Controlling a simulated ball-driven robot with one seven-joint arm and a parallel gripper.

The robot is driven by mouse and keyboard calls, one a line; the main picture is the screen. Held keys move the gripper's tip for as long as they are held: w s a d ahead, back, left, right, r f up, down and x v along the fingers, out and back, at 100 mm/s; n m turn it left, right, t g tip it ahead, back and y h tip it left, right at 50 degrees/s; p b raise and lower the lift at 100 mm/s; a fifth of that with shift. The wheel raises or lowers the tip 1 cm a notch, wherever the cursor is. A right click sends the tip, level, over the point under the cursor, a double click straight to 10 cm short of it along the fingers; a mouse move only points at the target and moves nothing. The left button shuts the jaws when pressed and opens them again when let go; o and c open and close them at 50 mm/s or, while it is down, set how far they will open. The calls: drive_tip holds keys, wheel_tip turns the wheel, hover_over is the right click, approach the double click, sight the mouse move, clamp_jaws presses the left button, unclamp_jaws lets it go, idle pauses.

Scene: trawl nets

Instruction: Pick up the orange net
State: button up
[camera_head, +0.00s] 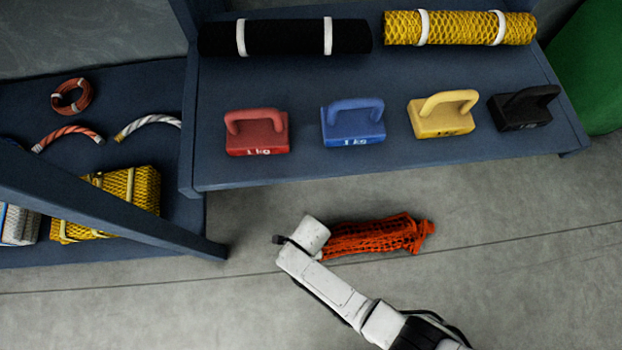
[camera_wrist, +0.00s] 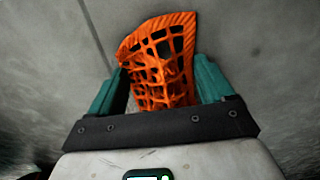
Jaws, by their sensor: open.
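The orange net (camera_head: 375,237) is a bundled mesh roll lying on the grey floor in front of the blue shelf in the head view. My arm reaches to its left end and hides part of it there. In the wrist view the net (camera_wrist: 160,60) stands between the two teal fingers of my gripper (camera_wrist: 160,88), which are open on either side of it. The left finger appears close to the net's edge; whether either finger touches it I cannot tell. The fingers do not show in the head view.
A blue shelf (camera_head: 300,176) behind the net bears red (camera_head: 258,140), blue (camera_head: 353,130), yellow (camera_head: 443,119) and black (camera_head: 526,112) weights. Black (camera_head: 285,37) and yellow (camera_head: 460,27) net rolls lie at its back. A blue post (camera_head: 130,222) slants at left. Floor at right is clear.

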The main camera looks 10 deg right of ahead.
drive_tip(key=c, duration=1.3)
wheel_tip(320, 180, up, 12)
drive_tip(key=p, duration=1.2)
drive_tip(key=shift+r, duration=0.15)
drive_tip(key=shift+c, duration=0.4)
